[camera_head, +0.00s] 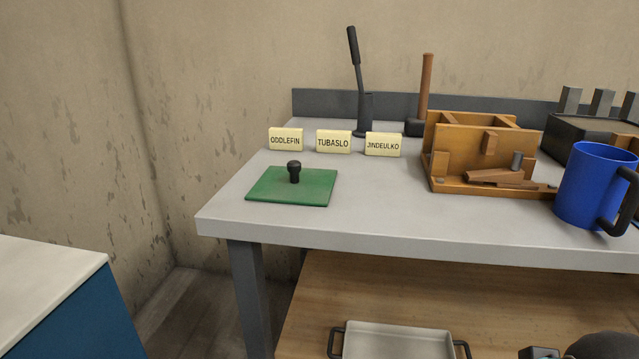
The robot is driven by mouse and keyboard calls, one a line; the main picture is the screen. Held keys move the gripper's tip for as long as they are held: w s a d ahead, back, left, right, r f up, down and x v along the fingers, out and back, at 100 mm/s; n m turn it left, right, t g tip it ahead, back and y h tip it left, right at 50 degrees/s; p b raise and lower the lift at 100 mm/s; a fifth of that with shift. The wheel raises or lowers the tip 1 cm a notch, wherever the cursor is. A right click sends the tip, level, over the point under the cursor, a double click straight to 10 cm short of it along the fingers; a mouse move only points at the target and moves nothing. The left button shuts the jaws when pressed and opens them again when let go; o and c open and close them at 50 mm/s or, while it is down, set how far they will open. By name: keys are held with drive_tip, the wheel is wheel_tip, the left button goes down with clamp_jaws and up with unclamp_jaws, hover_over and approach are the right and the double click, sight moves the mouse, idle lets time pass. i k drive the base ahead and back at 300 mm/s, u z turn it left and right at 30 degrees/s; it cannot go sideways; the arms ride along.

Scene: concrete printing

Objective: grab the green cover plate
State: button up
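The green cover plate (317,187) is a flat, square green plate with a black knob handle (294,172) standing up from it. It lies flat near the left front corner of the grey workbench (400,212). Nothing rests on it, and the bench around it is clear at the front and right.
Name cards ODDLEFIN (286,139), TUBASLO (333,142) and JINDEULKO (382,144) stand behind the plate, before a lever tool (358,85). A wooden mould (482,155) and blue mug (588,185) are right. A tray (398,343) sits below. A dark shape at bottom right is unclear.

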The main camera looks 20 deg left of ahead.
sight(293, 184)
drive_tip(key=k, duration=0.7)
drive_tip(key=u, duration=1.35)
drive_tip(key=i, duration=0.5)
drive_tip(key=z, duration=0.05)
